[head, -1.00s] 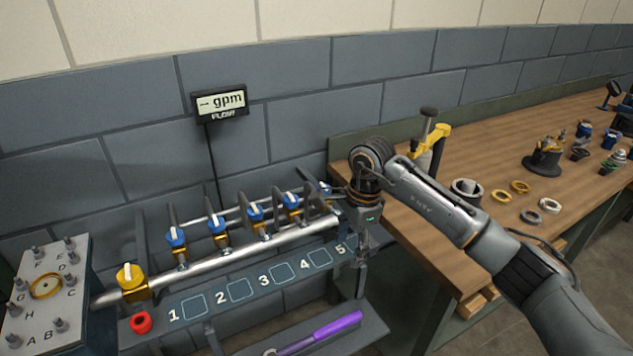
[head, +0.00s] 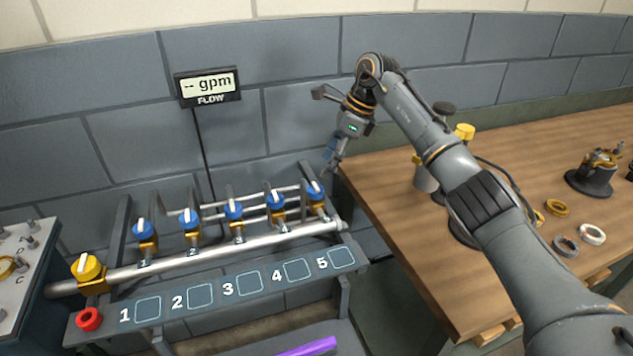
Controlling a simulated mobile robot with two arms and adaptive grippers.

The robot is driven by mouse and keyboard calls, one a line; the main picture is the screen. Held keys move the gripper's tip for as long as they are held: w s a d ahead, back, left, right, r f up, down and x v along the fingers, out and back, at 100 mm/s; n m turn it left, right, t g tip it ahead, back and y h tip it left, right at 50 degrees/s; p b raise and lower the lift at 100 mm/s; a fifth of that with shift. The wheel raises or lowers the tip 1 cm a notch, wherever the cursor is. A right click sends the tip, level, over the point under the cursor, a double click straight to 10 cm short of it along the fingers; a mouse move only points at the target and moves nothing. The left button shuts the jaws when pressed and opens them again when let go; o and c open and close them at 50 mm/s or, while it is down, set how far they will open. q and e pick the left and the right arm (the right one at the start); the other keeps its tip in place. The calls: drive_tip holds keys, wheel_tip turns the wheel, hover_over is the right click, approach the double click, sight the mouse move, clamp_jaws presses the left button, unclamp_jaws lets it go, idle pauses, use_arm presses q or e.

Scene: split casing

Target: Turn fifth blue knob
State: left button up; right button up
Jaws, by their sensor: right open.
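Several blue knobs with white pointers stand in a row on the silver pipe manifold. The fifth blue knob (head: 315,190) is the rightmost, above the square marked 5 on the panel (head: 262,287). My right gripper (head: 329,166) is open and empty. In the picture it sits just above and slightly right of the fifth knob, pointing down. I cannot tell how far it is from the knob in depth, and no contact is clear. My left gripper is not in view.
A flow display (head: 208,86) hangs on the wall. A wooden bench (head: 420,270) with rings stands at right. A purple-handled tool (head: 305,347) lies below.

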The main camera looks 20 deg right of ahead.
sight(317, 186)
drive_tip(key=p+x, duration=0.1)
drive_tip(key=x, duration=0.5)
drive_tip(key=shift+f, duration=0.2)
drive_tip(key=shift+w+a+f, duration=0.1)
drive_tip(key=shift+a+f, duration=0.1)
drive_tip(key=shift+f, duration=0.4)
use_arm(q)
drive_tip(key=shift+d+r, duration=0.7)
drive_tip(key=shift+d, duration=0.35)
use_arm(e)
drive_tip(key=shift+f, duration=0.15)
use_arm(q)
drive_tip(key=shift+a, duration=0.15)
use_arm(e)
drive_tip(key=shift+c, duration=0.5)
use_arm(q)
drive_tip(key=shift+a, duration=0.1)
use_arm(e)
drive_tip(key=c, duration=1.1)
